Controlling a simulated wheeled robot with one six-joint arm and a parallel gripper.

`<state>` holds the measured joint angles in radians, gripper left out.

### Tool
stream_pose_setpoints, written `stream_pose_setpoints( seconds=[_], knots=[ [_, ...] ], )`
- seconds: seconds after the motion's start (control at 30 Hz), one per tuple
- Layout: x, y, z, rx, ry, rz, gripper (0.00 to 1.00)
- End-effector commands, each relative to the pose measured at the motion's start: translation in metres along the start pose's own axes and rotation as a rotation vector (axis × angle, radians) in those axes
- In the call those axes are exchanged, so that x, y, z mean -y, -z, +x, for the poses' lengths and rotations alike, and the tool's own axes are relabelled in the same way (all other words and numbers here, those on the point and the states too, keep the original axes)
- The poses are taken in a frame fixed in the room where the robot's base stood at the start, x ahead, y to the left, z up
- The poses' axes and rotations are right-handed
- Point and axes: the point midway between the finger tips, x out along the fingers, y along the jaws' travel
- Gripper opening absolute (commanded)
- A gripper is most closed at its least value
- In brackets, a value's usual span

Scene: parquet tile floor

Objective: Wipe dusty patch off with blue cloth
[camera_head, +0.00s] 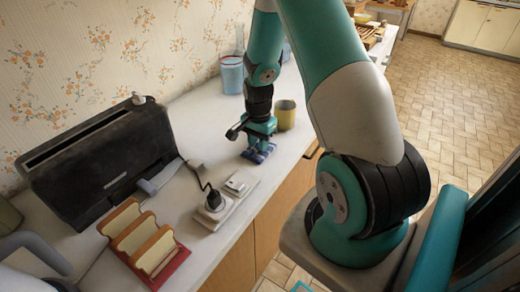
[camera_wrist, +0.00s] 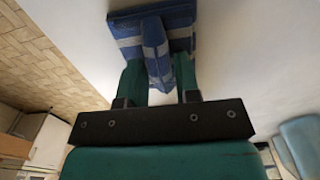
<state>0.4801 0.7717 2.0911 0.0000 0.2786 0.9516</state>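The blue cloth (camera_head: 257,156), striped blue and pale grey, lies on the white countertop (camera_head: 197,98) under my gripper (camera_head: 260,142), close to the counter's front edge. In the wrist view the cloth (camera_wrist: 184,18) is spread out, with a raised fold standing between the two green fingers. My gripper (camera_wrist: 158,78) is shut on that fold, and the cloth appears to touch the counter. No dusty patch can be made out in either view; the arm and cloth hide part of the surface.
A yellow mug (camera_head: 286,114) stands just right of the gripper, and a blue cup (camera_head: 231,75) stands behind. A black appliance (camera_head: 98,165), a plugged socket block (camera_head: 213,208) and a red rack with slices (camera_head: 150,248) occupy the counter's near left.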

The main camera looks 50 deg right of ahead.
Motion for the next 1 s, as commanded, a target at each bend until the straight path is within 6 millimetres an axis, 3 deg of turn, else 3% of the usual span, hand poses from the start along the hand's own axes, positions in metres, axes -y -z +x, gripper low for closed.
stream_pose_setpoints(
  seconds=[0.13,0.17,0.27,0.47,1.0],
  knots=[
    [0.0,0.0,0.0,0.0,0.0,0.0,0.16],
    [0.0,0.0,0.0,0.0,0.0,0.0,0.23],
    [0.0,0.0,0.0,0.0,0.0,0.0,0.0],
    [0.0,0.0,-0.005,0.0,0.0,0.0,0.0],
    [0.0,0.0,-0.05,0.0,-0.001,0.0,0.0]
  ],
)
